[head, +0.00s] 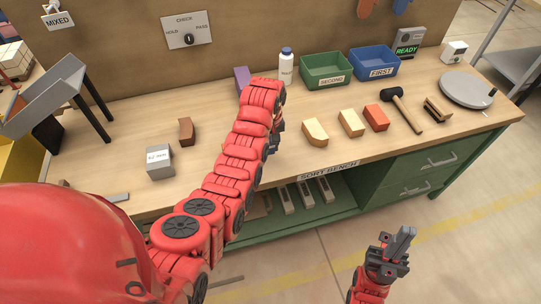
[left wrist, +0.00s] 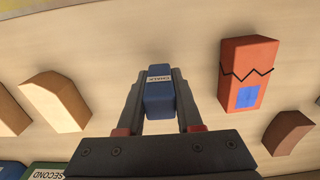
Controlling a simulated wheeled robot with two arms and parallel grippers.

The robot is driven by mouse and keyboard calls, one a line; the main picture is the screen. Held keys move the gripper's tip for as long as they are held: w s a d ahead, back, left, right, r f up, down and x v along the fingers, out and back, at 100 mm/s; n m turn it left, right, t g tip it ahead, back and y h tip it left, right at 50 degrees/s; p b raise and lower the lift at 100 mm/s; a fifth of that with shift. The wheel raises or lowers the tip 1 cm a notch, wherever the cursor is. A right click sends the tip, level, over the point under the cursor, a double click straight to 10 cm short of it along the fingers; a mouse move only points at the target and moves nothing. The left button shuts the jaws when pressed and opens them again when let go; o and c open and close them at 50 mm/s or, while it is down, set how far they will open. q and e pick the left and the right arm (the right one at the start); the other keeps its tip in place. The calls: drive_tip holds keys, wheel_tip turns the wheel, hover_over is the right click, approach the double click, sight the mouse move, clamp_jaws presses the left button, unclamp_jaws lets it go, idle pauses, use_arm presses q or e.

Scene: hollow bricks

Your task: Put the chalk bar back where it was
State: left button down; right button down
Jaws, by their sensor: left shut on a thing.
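The chalk bar (left wrist: 158,92) is a blue block with a white CHALK label. In the left wrist view it sits between the two fingers of my left gripper (left wrist: 159,100), which is shut on it. Pale wooden bench top shows around it; I cannot tell whether the bar touches the bench.
An orange brick (left wrist: 248,72) with a zigzag line and blue patch lies beside the bar. Pale bricks (head: 315,132) (head: 351,122), a red brick (head: 376,117) and a mallet (head: 402,108) lie rightward. The green SECOND bin (head: 327,83) and blue FIRST bin (head: 376,72) stand behind.

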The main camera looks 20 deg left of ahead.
sight(271, 151)
use_arm(q)
drive_tip(key=shift+w, duration=0.15)
wheel_tip(271, 151, down, 2)
drive_tip(key=shift+f+p, duration=0.25)
drive_tip(key=shift+p, duration=0.75)
drive_tip(key=shift+f, duration=0.45)
drive_tip(key=shift+f, duration=0.2)
drive_tip(key=c, duration=0.6)
unclamp_jaws()
drive_tip(key=shift+o, duration=0.2)
drive_tip(key=shift+r, duration=0.1)
